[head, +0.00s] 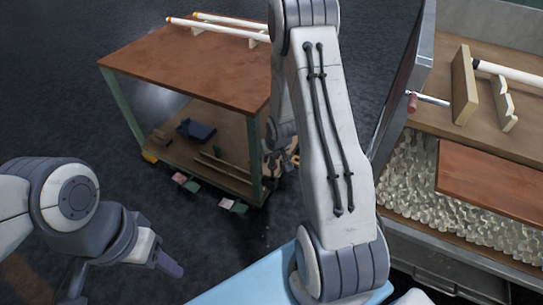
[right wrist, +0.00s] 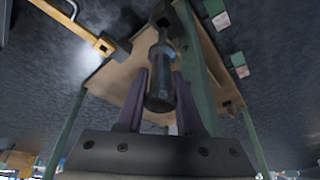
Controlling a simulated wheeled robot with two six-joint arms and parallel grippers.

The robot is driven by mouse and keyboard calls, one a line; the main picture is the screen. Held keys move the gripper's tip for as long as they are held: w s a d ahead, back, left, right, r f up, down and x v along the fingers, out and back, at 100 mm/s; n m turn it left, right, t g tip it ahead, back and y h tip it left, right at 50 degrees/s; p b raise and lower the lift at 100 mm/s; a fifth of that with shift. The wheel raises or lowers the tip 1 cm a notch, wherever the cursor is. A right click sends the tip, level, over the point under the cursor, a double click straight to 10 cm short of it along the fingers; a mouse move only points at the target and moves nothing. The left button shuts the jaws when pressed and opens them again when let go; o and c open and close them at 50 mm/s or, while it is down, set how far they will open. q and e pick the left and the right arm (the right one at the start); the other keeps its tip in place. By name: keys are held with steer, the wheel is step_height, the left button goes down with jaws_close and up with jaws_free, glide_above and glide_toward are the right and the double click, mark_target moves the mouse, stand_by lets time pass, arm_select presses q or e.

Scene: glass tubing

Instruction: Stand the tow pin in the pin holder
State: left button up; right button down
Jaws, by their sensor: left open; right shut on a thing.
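My right gripper (right wrist: 160,76) is shut on a dark grey metal pin, which looks like the tow pin (right wrist: 159,92). The pin lies between the two fingers, its near round end toward the wrist camera and its far part reaching to a dark piece at the top of the view. I cannot tell whether they touch. In the head view the right gripper (head: 284,160) is low beside the trolley's right front leg, partly hidden by my arm; the pin cannot be made out there. My left gripper (head: 168,264) is open and empty at lower left. I cannot identify the pin holder.
The trolley (head: 190,72) has a brown top with white tubes (head: 218,32) and a lower shelf with a dark blue box (head: 196,130). A green leg stands close to the right gripper. A yellow bar (right wrist: 80,28) shows in the wrist view. A workbench (head: 470,140) is at right.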

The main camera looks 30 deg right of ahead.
mark_target(273, 165)
step_height(273, 165, down, 7)
steer(key=b, duration=0.5)
steer(key=shift+f, duration=0.2)
stand_by(2.1)
steer(key=shift+c, duration=2.3)
jaws_free()
steer(key=shift+a+r, duration=0.1)
steer(key=p+v, duration=0.5)
steer(key=v, duration=0.5)
steer(key=shift+r, duration=0.15)
steer(key=shift+s, duration=0.1)
